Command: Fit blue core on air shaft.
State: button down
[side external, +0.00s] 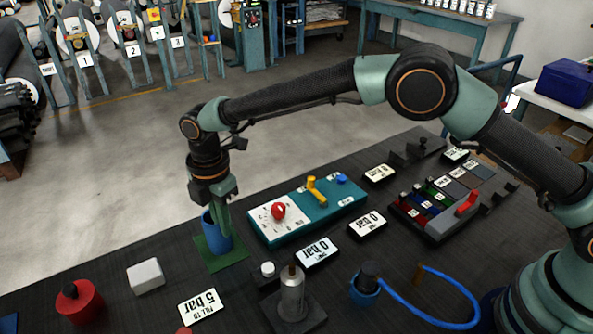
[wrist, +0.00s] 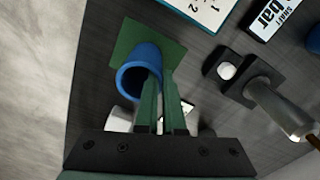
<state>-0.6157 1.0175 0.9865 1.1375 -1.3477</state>
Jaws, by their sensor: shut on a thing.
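The blue core (side external: 212,238) is an open-topped tube. It stands roughly upright on a green square mat (side external: 236,253) left of centre. My gripper (side external: 224,212) points down at its rim and is shut on its right wall. In the wrist view the core (wrist: 125,78) shows its open end, with my gripper's fingers (wrist: 160,85) at the wall, one of them overlapping the opening. The air shaft (side external: 293,296) is a grey metal cylinder upright on a dark square base. It also shows at the right of the wrist view (wrist: 270,98).
A teal control panel (side external: 318,212) with a red knob and yellow lever lies behind the core. Bar signs, a white block (side external: 146,276), a red cylinder (side external: 78,302) and a blue hose (side external: 405,308) surround the shaft.

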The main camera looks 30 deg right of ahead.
dwell(0.5)
notch_tip(320, 180, up, 19)
jog(key=s+d+r, duration=0.1)
jog(key=s+d, duration=0.1)
jog(key=s, duration=0.8)
jog(key=s+d+r, duration=0.1)
jog(key=s+d, duration=0.2)
jog(key=s, duration=0.7)
jog(key=shift+s+r+n, duration=0.25)
jog(key=shift+r+n, duration=0.05)
jog(key=shift+n, duration=0.1)
jog(key=shift+f, duration=0.1)
jog(key=shift+f, duration=2.8)
jog(key=shift+f, duration=0.2)
jog(key=shift+f, duration=0.35)
